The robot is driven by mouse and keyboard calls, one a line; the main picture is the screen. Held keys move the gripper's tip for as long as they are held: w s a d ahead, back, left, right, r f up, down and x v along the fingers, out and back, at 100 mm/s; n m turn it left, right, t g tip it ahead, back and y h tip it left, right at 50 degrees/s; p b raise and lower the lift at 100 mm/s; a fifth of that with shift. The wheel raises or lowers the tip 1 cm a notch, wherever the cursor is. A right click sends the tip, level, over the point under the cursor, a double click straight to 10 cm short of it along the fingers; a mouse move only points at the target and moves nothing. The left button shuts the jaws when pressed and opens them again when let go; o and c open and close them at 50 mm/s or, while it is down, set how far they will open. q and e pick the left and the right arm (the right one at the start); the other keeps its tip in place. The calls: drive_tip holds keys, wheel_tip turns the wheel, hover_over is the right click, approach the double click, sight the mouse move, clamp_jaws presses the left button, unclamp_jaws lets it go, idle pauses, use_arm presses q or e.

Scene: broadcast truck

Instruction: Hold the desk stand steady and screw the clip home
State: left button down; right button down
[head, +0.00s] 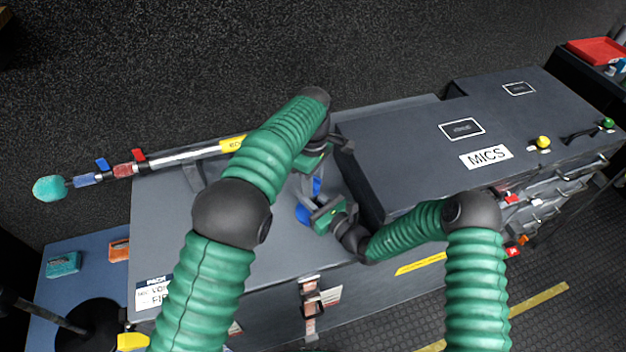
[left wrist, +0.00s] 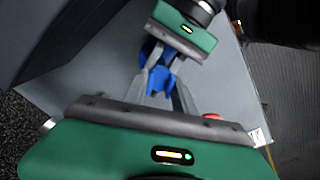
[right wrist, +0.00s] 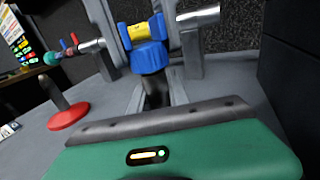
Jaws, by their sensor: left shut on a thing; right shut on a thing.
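My left gripper (head: 308,180) reaches down from behind and is shut on the clip. My right gripper (head: 312,208) comes in from the right, lower, and is shut on the stand's post. The joint between clip and post is hidden, so I cannot tell how tight it is.
A red round base with a post (right wrist: 68,116) stands nearby. A boom pole (head: 180,157) lies along the back edge. The dark MICS case (head: 400,160) stands close on the right.

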use_arm(q)
drive_tip(key=m, duration=1.3)
drive_tip(key=shift+w, duration=0.1)
drive_tip(key=m, duration=0.7)
drive_tip(key=shift+w, duration=0.1)
drive_tip(key=m, duration=0.6)
drive_tip(key=shift+m, duration=0.4)
drive_tip(key=m, duration=1.9)
drive_tip(key=shift+m, duration=0.3)
drive_tip(key=m, duration=0.6)
drive_tip(key=shift+d+m, duration=0.1)
drive_tip(key=shift+m, duration=0.2)
